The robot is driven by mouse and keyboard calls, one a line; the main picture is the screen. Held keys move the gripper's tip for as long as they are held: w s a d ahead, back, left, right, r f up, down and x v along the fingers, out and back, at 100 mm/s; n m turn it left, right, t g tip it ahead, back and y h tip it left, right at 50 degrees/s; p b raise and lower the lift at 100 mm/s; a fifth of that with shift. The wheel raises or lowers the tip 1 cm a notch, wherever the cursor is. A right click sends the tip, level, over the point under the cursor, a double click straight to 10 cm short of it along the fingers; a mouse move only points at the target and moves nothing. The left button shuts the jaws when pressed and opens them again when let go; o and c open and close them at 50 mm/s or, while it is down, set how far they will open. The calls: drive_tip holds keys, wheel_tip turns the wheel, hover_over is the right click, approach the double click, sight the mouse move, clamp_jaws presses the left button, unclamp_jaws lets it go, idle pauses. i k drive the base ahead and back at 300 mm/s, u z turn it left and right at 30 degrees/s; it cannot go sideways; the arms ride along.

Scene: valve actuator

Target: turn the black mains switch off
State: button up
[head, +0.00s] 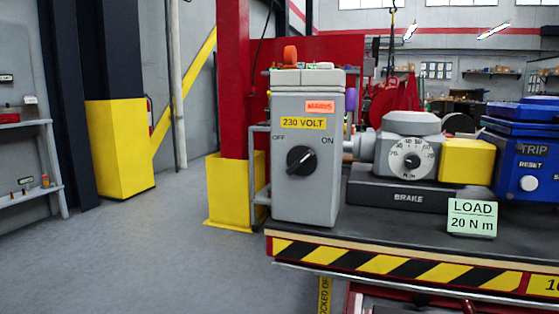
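The black mains switch (300,160) is a round rotary knob on the front of a grey box (306,205). The box stands upright at the left end of the bench and has a yellow "230 VOLT" label (303,123) and an orange-red "MAINS" label (320,106). "OFF" is printed at the knob's upper left and "ON" at its upper right. The knob's bar slants from lower left to upper right, its upper end towards "ON". My gripper is not in view, and nothing touches the knob.
Right of the box on the bench (400,238) are a grey brake unit with a dial (411,160), a yellow block (466,160), a "LOAD 20 N m" sign (472,217) and a blue trip box (525,165). A red post with a yellow base (228,192) stands behind. The floor at left is clear.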

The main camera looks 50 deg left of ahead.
sight(302, 161)
drive_tip(key=u, duration=3.9)
drive_tip(key=k, duration=0.35)
drive_tip(key=z, duration=0.45)
